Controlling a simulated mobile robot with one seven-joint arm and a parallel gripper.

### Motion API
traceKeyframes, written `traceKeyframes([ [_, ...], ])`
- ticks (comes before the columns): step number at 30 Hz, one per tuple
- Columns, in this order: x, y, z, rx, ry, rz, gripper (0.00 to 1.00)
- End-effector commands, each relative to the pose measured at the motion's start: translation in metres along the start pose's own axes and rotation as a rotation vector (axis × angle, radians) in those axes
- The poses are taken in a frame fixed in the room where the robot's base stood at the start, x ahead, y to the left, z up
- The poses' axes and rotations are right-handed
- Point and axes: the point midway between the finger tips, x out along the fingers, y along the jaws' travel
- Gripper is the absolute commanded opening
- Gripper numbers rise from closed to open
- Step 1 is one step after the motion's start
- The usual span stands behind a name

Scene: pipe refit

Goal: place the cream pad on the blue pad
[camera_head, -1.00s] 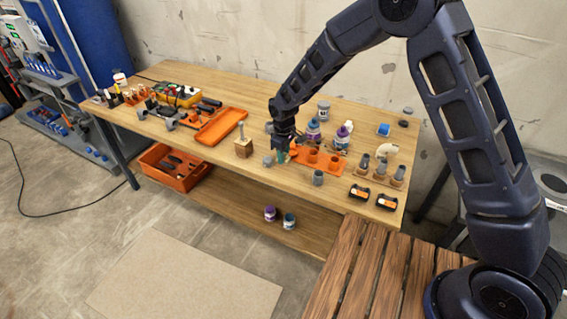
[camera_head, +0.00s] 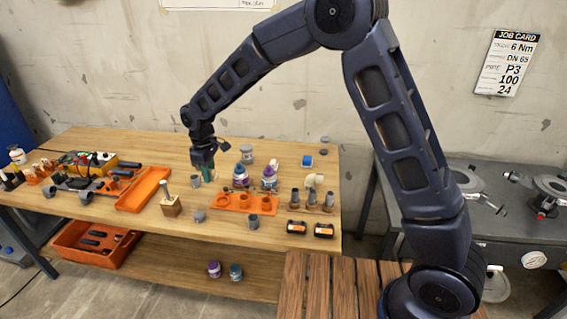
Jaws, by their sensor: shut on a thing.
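My gripper (camera_head: 206,166) is above the workbench, behind the left end of an orange holder. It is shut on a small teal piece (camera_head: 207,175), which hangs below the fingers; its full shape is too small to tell. I cannot make out a cream pad; a cream curved fitting (camera_head: 315,181) stands in front of the blue square.
The orange holder (camera_head: 232,201) and two purple-and-white bottles (camera_head: 269,176) stand between my gripper and the bench's right part. Grey-topped fittings (camera_head: 311,196) stand in front of the cream fitting. An orange tray (camera_head: 144,190) lies to the left.

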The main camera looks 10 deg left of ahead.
Motion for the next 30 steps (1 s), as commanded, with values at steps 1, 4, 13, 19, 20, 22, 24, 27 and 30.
traceKeyframes([
  [1,-0.001,0.012,0.004,0.006,0.0,0.0,0.1],
  [4,-0.003,0.041,0.011,0.008,0.002,0.001,0.1],
  [13,-0.013,0.152,0.058,0.007,0.001,0.002,0.1],
  [19,-0.019,0.223,0.102,0.007,0.001,0.002,0.1],
  [20,-0.02,0.233,0.109,0.006,0.001,0.002,0.1],
  [22,-0.022,0.257,0.127,0.007,0.0,0.002,0.1],
  [24,-0.025,0.28,0.145,0.007,0.001,0.002,0.1],
  [27,-0.028,0.312,0.174,0.007,0.001,0.002,0.1],
  [30,-0.031,0.342,0.205,0.007,0.001,0.002,0.1],
])
